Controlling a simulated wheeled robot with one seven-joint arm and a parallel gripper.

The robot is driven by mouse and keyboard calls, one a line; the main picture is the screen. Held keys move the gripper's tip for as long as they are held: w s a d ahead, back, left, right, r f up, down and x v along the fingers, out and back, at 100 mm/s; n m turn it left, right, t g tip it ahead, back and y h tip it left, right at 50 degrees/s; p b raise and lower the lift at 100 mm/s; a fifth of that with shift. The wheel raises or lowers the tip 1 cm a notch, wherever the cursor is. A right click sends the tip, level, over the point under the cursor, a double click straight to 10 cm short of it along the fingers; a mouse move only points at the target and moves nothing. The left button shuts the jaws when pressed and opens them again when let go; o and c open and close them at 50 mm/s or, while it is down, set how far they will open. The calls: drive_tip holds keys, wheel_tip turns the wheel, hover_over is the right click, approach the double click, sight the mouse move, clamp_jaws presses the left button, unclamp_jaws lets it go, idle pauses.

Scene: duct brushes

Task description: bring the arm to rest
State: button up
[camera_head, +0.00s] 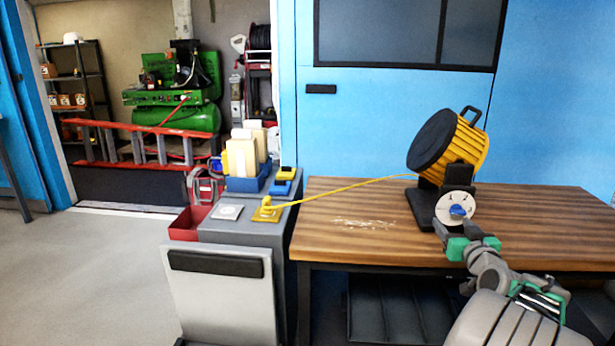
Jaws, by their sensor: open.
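My arm comes in from the lower right, with grey links and green parts. Its far end, my gripper (470,246), is in front of the bench's near edge, just below the white dial (444,212) in the picture. The jaws are open and I see nothing held between them. I cannot tell whether the gripper touches the dial. The finger shapes are small and partly hidden by my own links.
A yellow cable (345,186) runs from the drum to a yellow fitting (267,210) on the grey cart (245,232). The wooden bench (340,240) has pale debris (364,223) on it. A blue holder with cream blocks, a red bin (187,224) and open floor lie left.

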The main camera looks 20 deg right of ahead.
drive_tip(key=w+a+r+n+g+y+p, duration=0.1)
drive_tip(key=w+a+r+y+p, duration=0.1)
drive_tip(key=w+a+r+p, duration=0.3)
drive_tip(key=w+a+r+n+g+y+p, duration=0.1)
drive_tip(key=w+a+r+y+p, duration=0.15)
drive_tip(key=a, duration=0.55)
drive_tip(key=a+r+n+g+y+p, duration=0.15)
drive_tip(key=a+r+p, duration=0.25)
drive_tip(key=a+p, duration=0.45)
drive_tip(key=a+r+n+g+y+p, duration=0.1)
drive_tip(key=a+r+g+p, duration=0.3)
drive_tip(key=a, duration=0.7)
drive_tip(key=s+a+r+g+p, duration=0.2)
drive_tip(key=s+a+r+p, duration=0.2)
drive_tip(key=s+a+p, duration=0.4)
drive_tip(key=s+a+r+n+g+p, duration=0.1)
drive_tip(key=s+a+r+p, duration=0.3)
drive_tip(key=s+a+p, duration=0.4)
drive_tip(key=shift+s+a+r+g+y, duration=0.2)
drive_tip(key=shift+s+a+g+y, duration=0.2)
drive_tip(key=shift+s+g, duration=0.6)
